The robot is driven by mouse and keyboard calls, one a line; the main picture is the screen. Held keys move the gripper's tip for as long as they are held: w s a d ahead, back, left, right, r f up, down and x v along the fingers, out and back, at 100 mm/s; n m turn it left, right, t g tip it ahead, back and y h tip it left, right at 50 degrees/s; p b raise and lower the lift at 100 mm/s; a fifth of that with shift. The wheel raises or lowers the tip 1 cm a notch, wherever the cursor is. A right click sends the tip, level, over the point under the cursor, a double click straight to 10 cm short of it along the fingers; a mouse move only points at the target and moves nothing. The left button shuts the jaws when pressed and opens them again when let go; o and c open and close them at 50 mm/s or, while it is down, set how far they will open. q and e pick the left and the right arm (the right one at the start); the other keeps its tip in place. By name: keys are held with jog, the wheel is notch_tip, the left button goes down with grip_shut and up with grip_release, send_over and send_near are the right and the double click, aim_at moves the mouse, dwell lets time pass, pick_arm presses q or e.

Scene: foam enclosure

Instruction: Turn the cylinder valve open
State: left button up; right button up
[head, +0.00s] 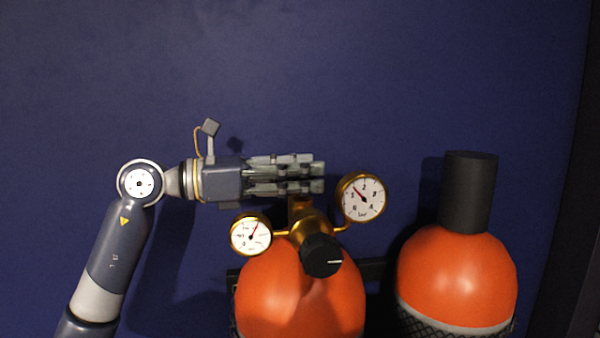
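An orange cylinder (290,300) stands at bottom centre with a brass valve and regulator body (308,220) on top. A black knob (322,256) with a white line faces me on the brass body. My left gripper (318,177) reaches in from the left, level, its fingers pointing right directly over the top of the brass body. The two fingers run nearly parallel with a narrow gap. The top of the brass stem is hidden behind the fingers, so I cannot tell whether they hold anything. My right gripper is not in view.
A round gauge (362,197) sits just right of the fingertips and another gauge (251,234) below the gripper at left. A second orange cylinder (457,278) with a black cap (469,190) stands at right. A dark blue wall (300,70) is behind; the space above is clear.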

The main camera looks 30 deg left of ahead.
pick_arm(q)
jog(key=shift+n+t+y+b, duration=0.35)
jog(key=shift+n+t+y, duration=0.15)
jog(key=shift+t+y, duration=0.2)
jog(key=o, duration=1.1)
jog(key=shift+a, duration=0.1)
jog(key=shift+v, duration=5.95)
jog(key=shift+f, duration=0.1)
